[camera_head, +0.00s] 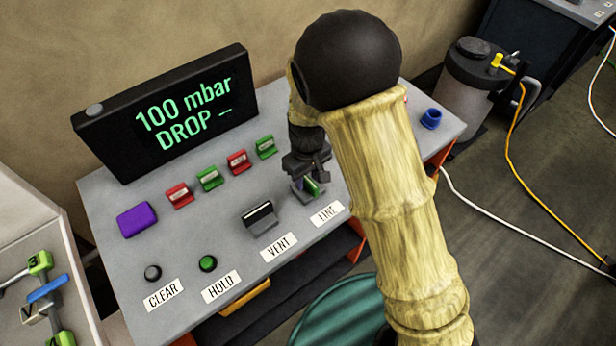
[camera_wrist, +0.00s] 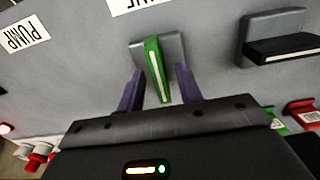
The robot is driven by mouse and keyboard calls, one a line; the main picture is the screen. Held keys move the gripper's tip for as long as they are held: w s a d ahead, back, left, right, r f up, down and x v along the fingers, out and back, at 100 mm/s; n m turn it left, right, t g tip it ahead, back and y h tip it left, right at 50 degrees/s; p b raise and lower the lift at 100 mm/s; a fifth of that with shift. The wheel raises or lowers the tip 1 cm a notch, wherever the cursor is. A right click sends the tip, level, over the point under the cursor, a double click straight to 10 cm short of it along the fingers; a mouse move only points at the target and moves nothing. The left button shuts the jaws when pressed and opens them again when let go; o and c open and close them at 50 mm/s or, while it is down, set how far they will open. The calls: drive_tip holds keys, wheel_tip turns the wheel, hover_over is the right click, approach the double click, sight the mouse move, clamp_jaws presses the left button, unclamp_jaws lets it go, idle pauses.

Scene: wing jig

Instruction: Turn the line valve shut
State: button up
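The line valve is a green lever with a pale stripe on a grey mount, behind the LINE label (camera_head: 327,213). In the wrist view the lever (camera_wrist: 157,72) stands between the two purple fingers of my gripper (camera_wrist: 160,92), with a visible gap on each side. In the head view my gripper (camera_head: 308,170) is over the console behind the LINE label, and only a bit of the green lever (camera_head: 313,187) shows under it. My gripper is open, its fingers around the lever. My wrist and arm hide the console's right part in the head view.
The VENT switch (camera_head: 260,214) is close to the left. A row of red and green switches (camera_head: 209,178) lies behind, below the display (camera_head: 170,112) reading "100 mbar DROP --". A purple block (camera_head: 137,219), a blue ring (camera_head: 431,118) and CLEAR and HOLD buttons are on the console.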

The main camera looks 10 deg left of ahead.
drive_tip(key=shift+f, duration=0.55)
drive_tip(key=shift+c, duration=0.3)
clamp_jaws()
